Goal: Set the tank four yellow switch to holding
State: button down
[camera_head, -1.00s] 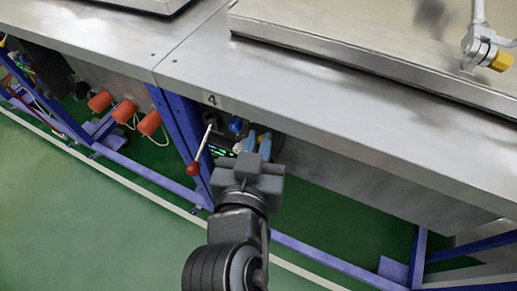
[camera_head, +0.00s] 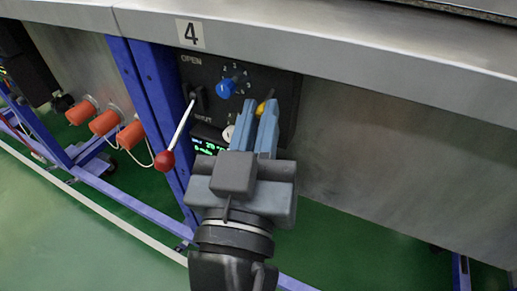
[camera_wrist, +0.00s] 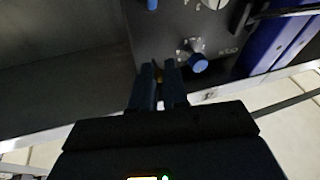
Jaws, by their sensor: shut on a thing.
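The yellow switch (camera_head: 264,107) is on the black control panel (camera_head: 287,112) under the number 4 label (camera_head: 190,34). Only its upper part shows past my fingertips in the head view. My gripper (camera_head: 258,112) is at the panel, shut on the yellow switch. In the wrist view the dark fingertips (camera_wrist: 159,68) stand on either side of a small yellowish bit, mostly hidden in shadow. The switch's setting and its markings cannot be read.
A blue knob (camera_head: 226,88) sits just left of the switch. A lever with a red ball (camera_head: 165,160) sticks out further left, beside blue frame posts (camera_head: 143,80). A lit display (camera_head: 206,147) and a pale knob (camera_head: 228,133) are below. The steel ledge (camera_head: 330,50) overhangs the panel.

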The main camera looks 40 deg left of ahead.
jog(key=f+t+b, duration=0.1)
jog(key=b, duration=0.3)
jog(key=shift+f+y, duration=0.15)
jog(key=shift+y, duration=0.15)
jog(key=shift+w+n+y+b, duration=0.1)
jog(key=shift+n+y+b, duration=0.2)
jog(key=shift+b, duration=0.6)
jog(key=shift+t+b, duration=0.4)
jog(key=shift+b, duration=0.5)
jog(key=c, duration=1.1)
grip_release()
jog(key=shift+c, duration=0.2)
jog(key=b+v, duration=0.1)
jog(key=v, duration=0.6)
jog(key=shift+s+d, duration=0.2)
jog(key=shift+f, duration=0.1)
